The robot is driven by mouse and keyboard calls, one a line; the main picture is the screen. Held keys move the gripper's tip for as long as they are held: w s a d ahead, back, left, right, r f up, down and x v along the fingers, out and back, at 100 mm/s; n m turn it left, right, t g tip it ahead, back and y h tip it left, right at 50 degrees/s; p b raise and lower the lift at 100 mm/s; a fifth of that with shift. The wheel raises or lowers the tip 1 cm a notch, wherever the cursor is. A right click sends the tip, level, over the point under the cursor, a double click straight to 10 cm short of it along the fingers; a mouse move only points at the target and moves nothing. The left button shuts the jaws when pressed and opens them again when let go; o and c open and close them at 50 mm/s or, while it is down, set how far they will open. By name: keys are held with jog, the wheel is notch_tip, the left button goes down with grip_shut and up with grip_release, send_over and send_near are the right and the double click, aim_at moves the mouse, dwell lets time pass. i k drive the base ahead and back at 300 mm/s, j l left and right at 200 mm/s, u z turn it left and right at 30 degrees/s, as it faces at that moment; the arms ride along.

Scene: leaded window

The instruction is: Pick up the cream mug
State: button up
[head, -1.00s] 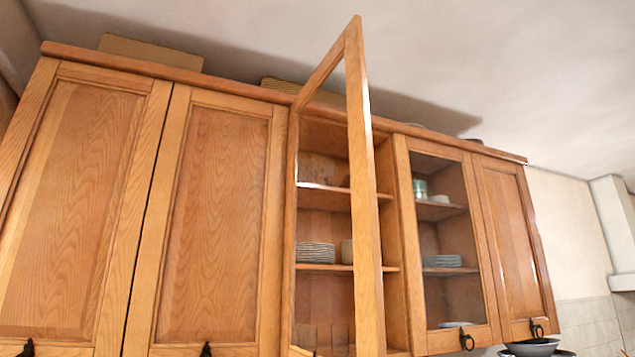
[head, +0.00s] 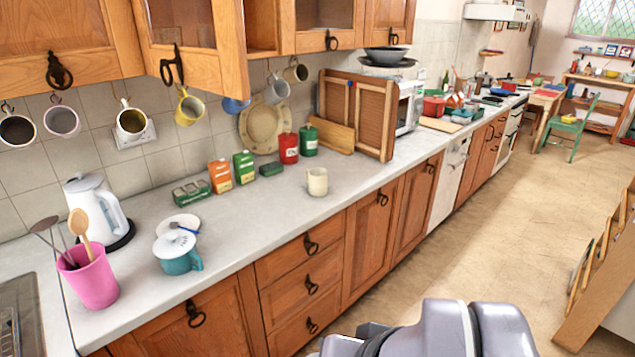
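A cream mug (head: 317,181) stands upright on the grey countertop (head: 255,218), near its front edge, right of the middle of the head view. Nothing touches it. Part of my arm shows at the bottom of the view, in front of the drawers and well below the mug. My gripper's fingers are not in view.
Behind the mug stand a red canister (head: 289,148), a green canister (head: 308,140) and small boxes (head: 220,176). Several mugs hang above. An open cabinet door (head: 228,50) juts out overhead. A teal pot (head: 178,253), pink utensil holder (head: 91,280) and kettle (head: 97,212) stand left.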

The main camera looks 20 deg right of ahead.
aim_at(316, 179)
jog(key=i+l+u, duration=0.2)
jog(key=i+l, duration=0.85)
jog(key=i, duration=0.15)
jog(key=i+l+u, duration=0.25)
jog(key=i+l, duration=0.85)
jog(key=l, duration=0.1)
